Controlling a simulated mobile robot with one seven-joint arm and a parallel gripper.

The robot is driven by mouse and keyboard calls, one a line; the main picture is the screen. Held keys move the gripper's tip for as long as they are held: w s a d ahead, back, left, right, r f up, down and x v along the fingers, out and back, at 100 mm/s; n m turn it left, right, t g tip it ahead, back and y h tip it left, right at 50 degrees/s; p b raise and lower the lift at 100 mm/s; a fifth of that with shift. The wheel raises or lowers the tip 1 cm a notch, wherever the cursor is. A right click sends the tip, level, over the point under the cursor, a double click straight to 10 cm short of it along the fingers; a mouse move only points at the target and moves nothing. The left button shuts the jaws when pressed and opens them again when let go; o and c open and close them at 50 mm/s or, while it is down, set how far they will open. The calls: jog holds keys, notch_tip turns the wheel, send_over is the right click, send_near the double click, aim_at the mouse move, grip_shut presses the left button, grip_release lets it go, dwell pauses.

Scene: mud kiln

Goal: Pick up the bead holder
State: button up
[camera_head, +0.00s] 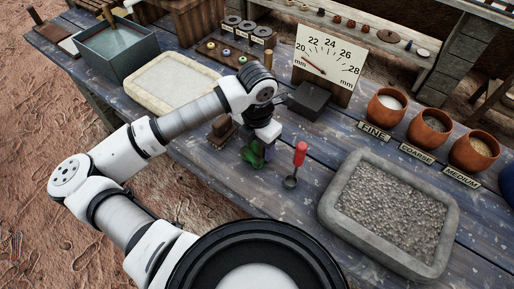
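My gripper (263,143) points down just above the blue-grey plank table, near its middle. A green object (255,155) is right at or under its fingertips; I cannot tell whether the fingers touch it. A red-handled tool (300,153) with a dark, rounded lower end stands upright just right of my gripper, apart from it. Behind, a wooden stand (212,50) carries several small coloured beads and dark discs. Which of these is the bead holder is not plain from this view. The finger gap is too small and hidden to read.
A grey gravel tray (330,208) lies at front right. Clay pots (386,107) with labels stand behind it. A dial gauge (330,60) with a dark block (309,100) is at the back. A pale tray (140,98) and water bin (104,62) are left.

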jog(key=c, duration=0.5)
notch_tip(320, 180, up, 20)
jog(key=b, duration=0.3)
jog(key=shift+b, duration=0.3)
jog(key=o, duration=0.6)
jog(key=c, duration=0.4)
jog(key=shift+o, duration=0.2)
jog(key=shift+w, duration=0.15)
